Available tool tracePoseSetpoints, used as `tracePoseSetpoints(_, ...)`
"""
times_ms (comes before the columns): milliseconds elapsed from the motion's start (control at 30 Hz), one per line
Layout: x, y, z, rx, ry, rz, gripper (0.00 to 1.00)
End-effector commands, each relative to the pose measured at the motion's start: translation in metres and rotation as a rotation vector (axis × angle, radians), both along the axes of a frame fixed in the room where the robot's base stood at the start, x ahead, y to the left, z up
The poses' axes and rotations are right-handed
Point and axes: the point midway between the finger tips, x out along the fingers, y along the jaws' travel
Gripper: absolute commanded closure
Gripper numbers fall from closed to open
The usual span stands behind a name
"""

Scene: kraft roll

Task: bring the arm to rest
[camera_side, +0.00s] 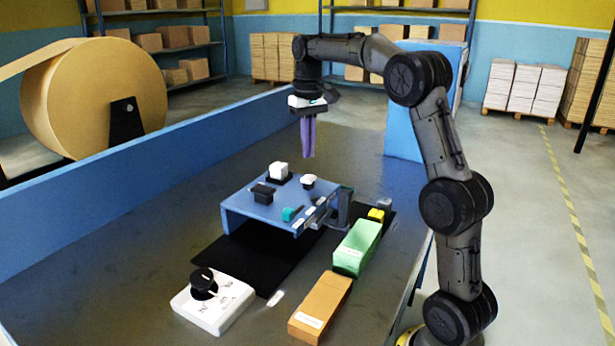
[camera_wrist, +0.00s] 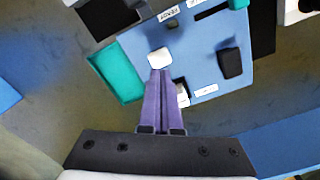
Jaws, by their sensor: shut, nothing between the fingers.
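My gripper (camera_side: 308,153) hangs in the air above the far part of the blue stand on the table, its purple fingers pointing down. The fingers are together and hold nothing; they also show in the wrist view (camera_wrist: 160,72). My arm stands at the right of the side view and arches over to the gripper. Clear space shows between the fingertips and the white block (camera_side: 278,170) on the stand below.
The blue stand (camera_side: 240,205) carries white, dark and teal pieces. A green box (camera_side: 357,248), an orange box (camera_side: 320,305) and a white box with a black knob (camera_side: 213,305) lie nearer. A blue wall (camera_side: 190,135) edges the table. The table's left is bare.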

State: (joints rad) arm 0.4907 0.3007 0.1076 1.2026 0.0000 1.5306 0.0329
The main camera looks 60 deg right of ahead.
Motion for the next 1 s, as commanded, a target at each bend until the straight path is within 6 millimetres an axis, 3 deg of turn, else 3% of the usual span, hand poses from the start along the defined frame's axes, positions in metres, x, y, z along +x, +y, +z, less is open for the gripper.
tracePoseSetpoints(133, 0.002, 0.006, 0.003, -0.004, -0.006, 0.014, 1.0)
tracePoseSetpoints(267, -0.002, 0.033, 0.036, -0.034, -0.069, 0.066, 1.0)
tracePoseSetpoints(400, -0.035, 0.083, 0.065, -0.056, -0.126, 0.151, 1.0)
tracePoseSetpoints(567, -0.083, 0.133, 0.076, -0.08, -0.206, 0.251, 1.0)
tracePoseSetpoints(767, -0.147, 0.179, 0.058, -0.102, -0.312, 0.371, 1.0)
tracePoseSetpoints(1000, -0.211, 0.206, 0.001, -0.115, -0.421, 0.481, 1.0)
